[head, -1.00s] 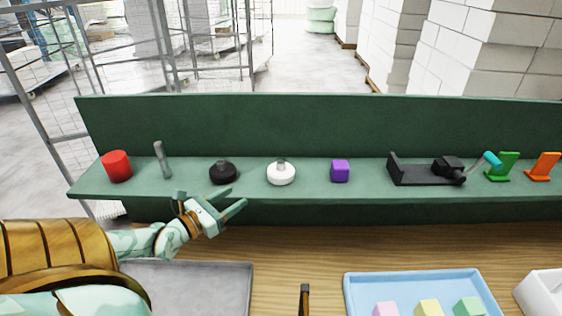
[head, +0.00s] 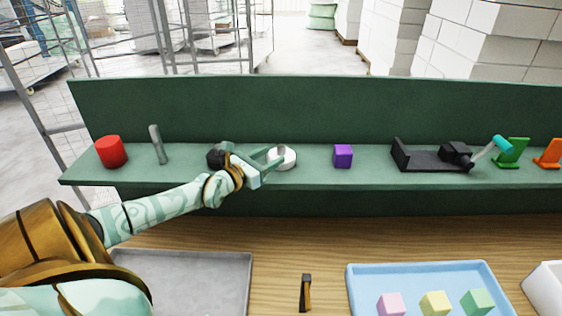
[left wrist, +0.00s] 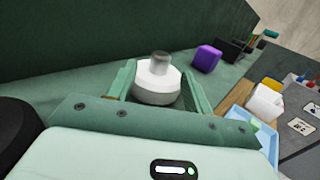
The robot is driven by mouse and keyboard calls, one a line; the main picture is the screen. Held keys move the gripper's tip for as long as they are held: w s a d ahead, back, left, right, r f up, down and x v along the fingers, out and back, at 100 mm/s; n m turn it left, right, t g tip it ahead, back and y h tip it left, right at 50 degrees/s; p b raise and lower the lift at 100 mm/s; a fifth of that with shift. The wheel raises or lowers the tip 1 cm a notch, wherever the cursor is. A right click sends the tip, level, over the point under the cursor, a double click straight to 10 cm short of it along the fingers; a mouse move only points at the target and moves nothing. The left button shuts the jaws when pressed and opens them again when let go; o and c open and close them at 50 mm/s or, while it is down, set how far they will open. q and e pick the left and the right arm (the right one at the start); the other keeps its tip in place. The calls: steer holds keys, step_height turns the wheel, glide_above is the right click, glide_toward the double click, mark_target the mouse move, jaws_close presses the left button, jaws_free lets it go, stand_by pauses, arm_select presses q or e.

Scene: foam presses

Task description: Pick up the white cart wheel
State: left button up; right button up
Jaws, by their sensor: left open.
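The white cart wheel (head: 284,158) sits on the green shelf (head: 380,178), with a grey stem on top. My left gripper (head: 272,160) is open at the wheel, its fingers reaching toward it from the left. In the left wrist view the wheel (left wrist: 158,82) stands between the two open fingers (left wrist: 160,88). I cannot tell whether the fingers touch it. The gripper partly hides the wheel's left side in the head view. My right gripper is not clearly in view.
A black wheel (head: 215,156) is just left, partly behind my left gripper. A purple cube (head: 343,156) stands to the right, a grey peg (head: 158,145) and red cylinder (head: 110,152) farther left. The shelf's green back panel (head: 300,108) rises behind. A grey tray (head: 215,280) lies below.

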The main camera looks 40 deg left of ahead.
arm_select(q)
steer(key=w+b, duration=0.1)
steer(key=w, duration=0.2)
steer(key=shift+d+f, duration=0.1)
steer(key=shift+f, duration=0.05)
steer(key=shift+s, duration=0.15)
jaws_close()
